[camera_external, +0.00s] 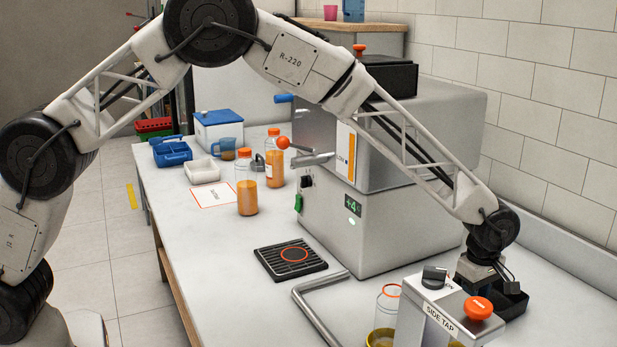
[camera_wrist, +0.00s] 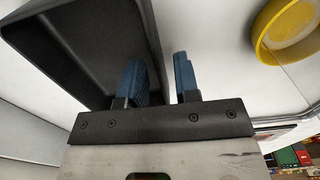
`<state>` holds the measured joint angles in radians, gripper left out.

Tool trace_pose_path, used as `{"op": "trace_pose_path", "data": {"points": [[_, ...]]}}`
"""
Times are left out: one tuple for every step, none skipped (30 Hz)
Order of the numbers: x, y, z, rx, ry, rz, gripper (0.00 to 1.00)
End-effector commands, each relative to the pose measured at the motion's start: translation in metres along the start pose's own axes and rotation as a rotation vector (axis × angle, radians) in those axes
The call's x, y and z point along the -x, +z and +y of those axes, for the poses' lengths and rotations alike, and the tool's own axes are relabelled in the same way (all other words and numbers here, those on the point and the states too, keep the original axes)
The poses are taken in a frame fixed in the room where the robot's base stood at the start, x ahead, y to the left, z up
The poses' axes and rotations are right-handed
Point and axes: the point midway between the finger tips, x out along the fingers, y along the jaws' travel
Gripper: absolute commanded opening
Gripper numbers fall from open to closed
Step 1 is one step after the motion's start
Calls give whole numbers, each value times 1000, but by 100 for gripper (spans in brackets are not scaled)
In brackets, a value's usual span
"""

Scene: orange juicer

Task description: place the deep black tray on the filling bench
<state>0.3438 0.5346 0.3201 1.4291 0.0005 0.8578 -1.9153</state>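The deep black tray (camera_external: 514,303) is at the right of the external view, partly hidden behind the side tap box and my wrist. In the wrist view the tray (camera_wrist: 85,35) fills the upper left, with its hollow inside visible. My gripper (camera_wrist: 159,62) has one blue finger over the tray's inside and the other outside its wall. A gap shows between the fingers, with the wall's edge in it and pale surface beside the outer finger. The fingertips are hidden in the external view. The white bench top (camera_external: 215,262) runs under the juicer; which surface bears the tray is unclear.
The side tap box (camera_external: 440,312) with an orange knob stands just in front of my gripper. A yellow round dish (camera_wrist: 290,30) is right of it in the wrist view. The large juicer (camera_external: 375,200), drip grate (camera_external: 290,261) and bent metal rail (camera_external: 318,318) stand left. The bench's front left is clear.

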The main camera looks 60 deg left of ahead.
Motion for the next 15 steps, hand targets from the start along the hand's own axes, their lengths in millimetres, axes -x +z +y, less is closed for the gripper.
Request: {"op": "trace_pose_path", "data": {"points": [[7,0,0,0,2,-1,29],[11,0,0,0,3,-1,29],[17,0,0,0,3,-1,29],[22,0,1,0,4,-1,29],[26,0,1,0,4,-1,29],[32,0,0,0,3,-1,29],[37,0,0,0,3,-1,29],[42,0,0,0,3,-1,29],[48,0,1,0,3,-1,29],[53,0,0,0,3,-1,29],[59,0,0,0,3,-1,29],[65,0,0,0,3,-1,29],[70,0,0,0,3,-1,29],[74,0,0,0,3,-1,29],[79,0,0,0,2,-1,29]]}}
